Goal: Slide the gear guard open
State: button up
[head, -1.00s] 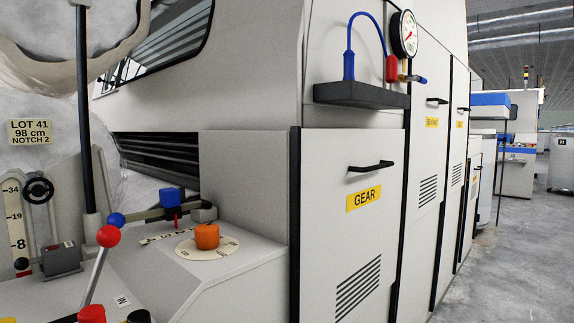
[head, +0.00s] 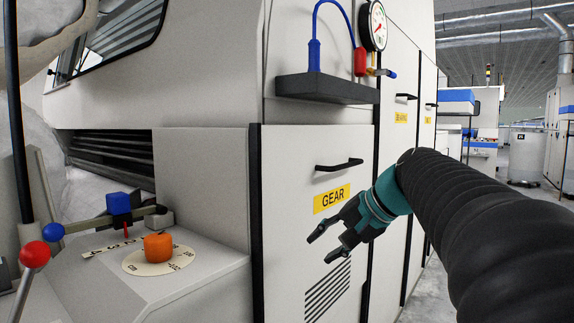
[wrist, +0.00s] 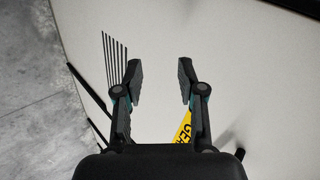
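The gear guard (head: 285,200) is a pale panel with a yellow GEAR label (head: 331,198) and a black bar handle (head: 339,165) above the label. It stands shut in its frame, with dark vertical strips at both sides. My gripper (head: 318,251) is open and empty in front of the panel, below the label and handle and above the slotted vent (head: 328,290). In the wrist view my gripper's two fingers (wrist: 159,82) are spread with the pale panel behind them. The label (wrist: 183,130) shows partly behind the right finger.
A dark shelf (head: 326,88) with a blue hose and a gauge (head: 376,25) juts out above the guard. To the left is a ledge with an orange knob (head: 158,247) and a blue block on a lever. Other labelled panels continue to the right.

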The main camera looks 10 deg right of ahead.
jog(key=w+d+r+m+t+y, duration=0.25)
jog(key=w+d+r, duration=0.35)
jog(key=d+r, duration=0.4)
jog(key=t+y, duration=0.2)
send_near(350, 165)
jog(key=shift+h, duration=0.25)
jog(key=x, duration=1)
jog(key=shift+w+a+r, duration=0.1)
jog(key=shift+w+a, duration=0.15)
jog(key=shift+w, duration=0.05)
